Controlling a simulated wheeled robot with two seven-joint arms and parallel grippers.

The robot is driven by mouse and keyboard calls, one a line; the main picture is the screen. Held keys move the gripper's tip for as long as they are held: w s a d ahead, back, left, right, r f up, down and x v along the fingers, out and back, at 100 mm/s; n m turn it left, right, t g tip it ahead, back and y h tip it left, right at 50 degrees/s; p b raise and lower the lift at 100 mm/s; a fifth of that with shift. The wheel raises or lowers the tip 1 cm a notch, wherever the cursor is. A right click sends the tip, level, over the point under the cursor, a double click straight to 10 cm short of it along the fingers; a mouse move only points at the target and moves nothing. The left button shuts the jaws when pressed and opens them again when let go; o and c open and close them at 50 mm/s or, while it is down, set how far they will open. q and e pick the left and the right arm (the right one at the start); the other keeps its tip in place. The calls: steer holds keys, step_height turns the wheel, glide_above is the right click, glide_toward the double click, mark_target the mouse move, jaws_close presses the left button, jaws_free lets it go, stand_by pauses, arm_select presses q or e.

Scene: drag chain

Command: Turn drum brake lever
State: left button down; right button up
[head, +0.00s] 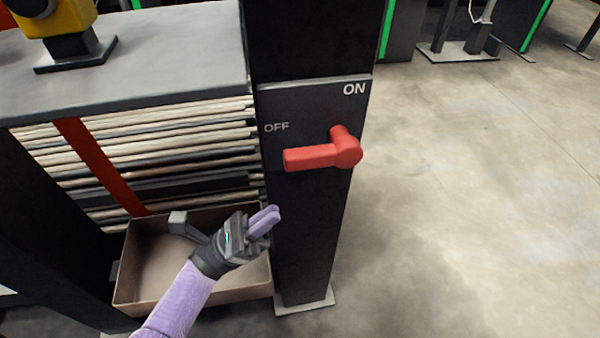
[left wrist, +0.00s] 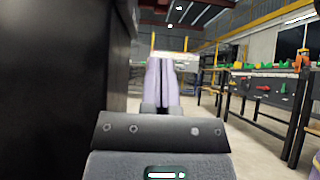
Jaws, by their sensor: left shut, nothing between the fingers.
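The red lever (head: 318,155) sits on a dark panel marked OFF at the left and ON at the top right, on a black post. Its long arm points left, just below the OFF mark, and a short stub points up from its hub. My left gripper (head: 270,218) is below and left of the lever, apart from it, in front of the post's left edge. Its lilac fingers are together and empty; they also show in the left wrist view (left wrist: 161,82). The lever does not show in the left wrist view. My right gripper is in neither view.
An open brown bin (head: 195,296) lies under and behind my left gripper. A grey-topped cabinet (head: 130,62) with pale and dark layers stands left of the post (head: 300,235). The floor right of the post is clear. In the left wrist view, a dark surface (left wrist: 55,80) fills the left side.

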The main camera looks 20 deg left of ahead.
mark_target(321, 148)
arm_select(q)
steer(key=shift+w+d+r+p, duration=0.25)
steer(key=shift+w+d+r, duration=0.25)
steer(key=shift+r, duration=0.85)
steer(key=shift+w+d+r+p, duration=0.3)
steer(key=shift+d+r, duration=0.35)
steer(key=shift+r, duration=0.7)
steer(key=shift+w+d+r+p, duration=0.3)
steer(key=shift+d+r, duration=0.3)
steer(key=shift+r, duration=0.75)
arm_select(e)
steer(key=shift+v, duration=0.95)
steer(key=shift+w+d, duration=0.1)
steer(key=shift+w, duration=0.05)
